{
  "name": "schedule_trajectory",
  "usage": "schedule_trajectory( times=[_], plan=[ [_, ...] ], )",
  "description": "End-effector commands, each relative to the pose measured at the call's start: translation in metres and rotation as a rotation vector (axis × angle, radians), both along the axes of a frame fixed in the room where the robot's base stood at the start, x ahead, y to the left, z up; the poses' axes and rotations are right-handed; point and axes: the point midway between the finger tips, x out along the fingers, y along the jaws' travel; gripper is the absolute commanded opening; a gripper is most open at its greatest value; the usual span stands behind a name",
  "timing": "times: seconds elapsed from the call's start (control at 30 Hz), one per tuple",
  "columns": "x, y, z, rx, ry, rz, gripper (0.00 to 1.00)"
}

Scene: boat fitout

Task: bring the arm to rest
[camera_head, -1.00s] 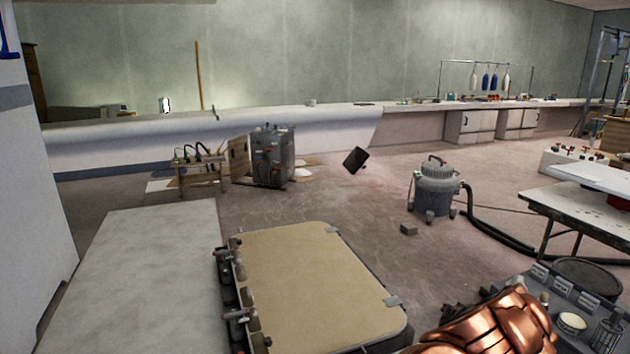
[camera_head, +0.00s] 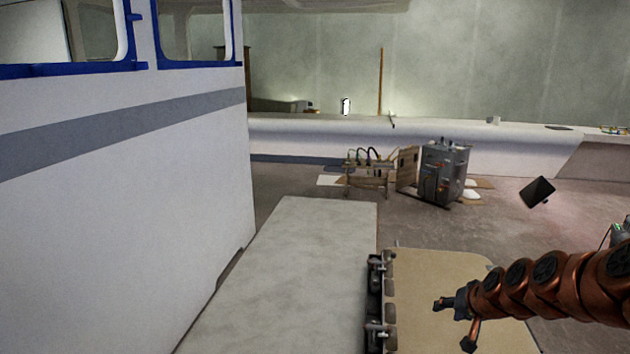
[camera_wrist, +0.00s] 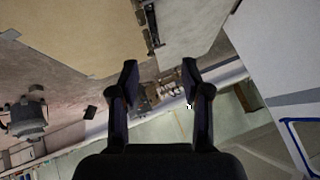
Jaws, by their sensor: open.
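My gripper (camera_head: 456,322) shows at the lower right of the head view, at the end of my copper-coloured arm. It is above the tan-topped case (camera_head: 428,285), and its fingers are apart. In the wrist view my gripper (camera_wrist: 160,80) has two dark fingers spread wide with nothing between them. The wrist view appears upside down, with the tan panel (camera_wrist: 75,35) at its top left.
A white boat cabin side (camera_head: 130,190) with blue window frames fills the left. A pale flat surface (camera_head: 290,270) lies beside the case. A grey metal tank (camera_head: 445,172) and a dark tilted panel (camera_head: 537,192) are farther back. Open floor lies around them.

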Motion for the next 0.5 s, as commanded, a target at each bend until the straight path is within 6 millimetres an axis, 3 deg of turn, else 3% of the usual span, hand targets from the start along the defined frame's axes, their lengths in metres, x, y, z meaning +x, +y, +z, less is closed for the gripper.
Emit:
schedule_trajectory(
  times=[0.03,0.2,0.4,0.5],
  plan=[
    [-0.009,0.027,0.02,-0.004,0.029,0.055,0.47],
    [-0.051,0.098,0.054,-0.016,0.144,0.201,0.47],
    [-0.12,0.158,0.086,-0.052,0.299,0.335,0.47],
    [-0.157,0.177,0.101,-0.078,0.378,0.382,0.47]
  ],
)
